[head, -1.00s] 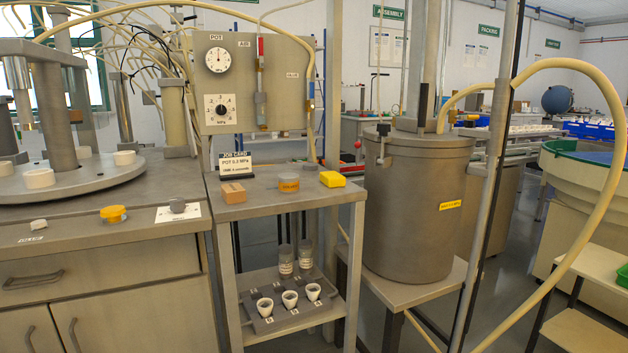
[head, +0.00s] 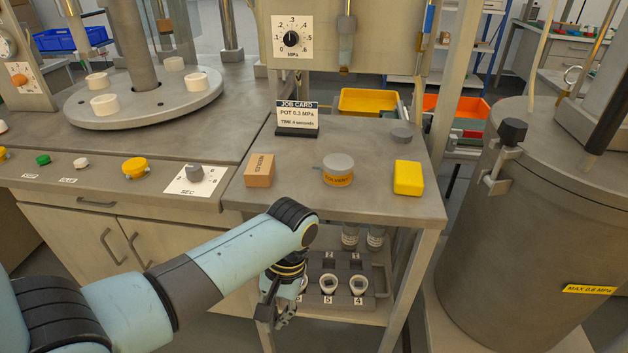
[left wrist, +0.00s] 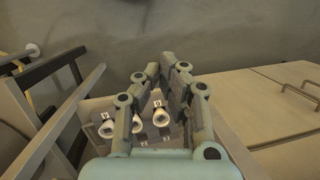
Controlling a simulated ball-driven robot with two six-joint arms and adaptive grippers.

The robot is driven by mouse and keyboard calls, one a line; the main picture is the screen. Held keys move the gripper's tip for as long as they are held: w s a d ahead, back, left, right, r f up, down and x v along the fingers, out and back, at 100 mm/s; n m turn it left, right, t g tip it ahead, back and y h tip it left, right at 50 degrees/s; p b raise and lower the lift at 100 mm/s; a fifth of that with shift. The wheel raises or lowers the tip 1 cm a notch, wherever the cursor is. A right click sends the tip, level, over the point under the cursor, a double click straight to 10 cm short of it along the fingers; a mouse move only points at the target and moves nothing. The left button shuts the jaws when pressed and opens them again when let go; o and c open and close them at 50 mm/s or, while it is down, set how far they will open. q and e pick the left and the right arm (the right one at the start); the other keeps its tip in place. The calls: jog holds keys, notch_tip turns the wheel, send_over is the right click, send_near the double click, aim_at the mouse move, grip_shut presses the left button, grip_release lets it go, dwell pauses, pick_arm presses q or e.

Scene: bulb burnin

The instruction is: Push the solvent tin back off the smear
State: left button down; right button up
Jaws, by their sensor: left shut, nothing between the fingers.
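The solvent tin (head: 338,177) is a short round tin with a grey lid and an orange label. It stands upright on the grey bench top (head: 310,203), between a tan block (head: 259,170) and a yellow block (head: 408,178). My right gripper is not in view.
A job card (head: 297,116) stands behind the blocks, and a grey disc (head: 401,135) lies at the back right. A dial plate (head: 195,180) is to the left. A large metal pot (head: 530,220) stands to the right. The bench's front strip is clear.

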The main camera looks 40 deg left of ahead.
aim_at(333, 197)
pick_arm(q)
jog(key=w+r+t+p, duration=0.1)
jog(key=w+r+p, duration=0.45)
jog(key=r, duration=0.95)
jog(key=w+r+t+p, duration=0.25)
jog(key=w+r, duration=0.65)
jog(key=r, duration=0.5)
jog(key=shift+g, duration=0.25)
jog(key=f, duration=0.9)
jog(key=shift+w+d+f, duration=0.1)
jog(key=shift+w+f, duration=0.1)
jog(key=shift+w, duration=0.1)
jog(key=w, duration=0.1)
jog(key=w+a, duration=0.1)
jog(key=w, duration=0.1)
jog(key=shift+a, duration=0.2)
jog(key=shift+w+a, duration=0.2)
jog(key=shift+w, duration=0.15)
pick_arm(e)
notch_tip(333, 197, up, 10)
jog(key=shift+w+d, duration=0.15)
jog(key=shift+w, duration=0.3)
